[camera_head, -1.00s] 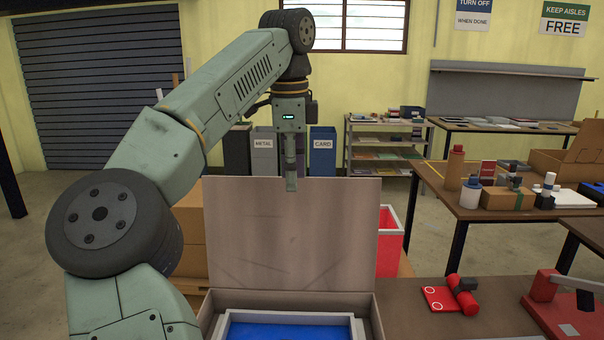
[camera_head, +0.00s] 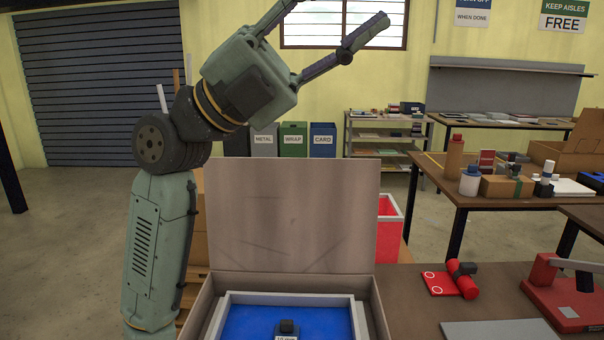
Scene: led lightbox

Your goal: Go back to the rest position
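My gripper (camera_head: 338,12) is raised high at the top of the view, in front of the wall and window. Its two fingers are spread wide apart, with nothing between them. The upper finger's tip is cut off by the top edge. My arm is folded on the left side, with the wrist bent up and to the right. The gripper is well clear of the workbench and everything on it.
An open box (camera_head: 371,312) with a raised lid (camera_head: 292,214) stands below; a blue panel (camera_head: 250,323) and a small dark piece (camera_head: 287,328) lie inside. Right on the bench are a red roll (camera_head: 463,281), a grey plate (camera_head: 500,330) and a red press (camera_head: 565,300).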

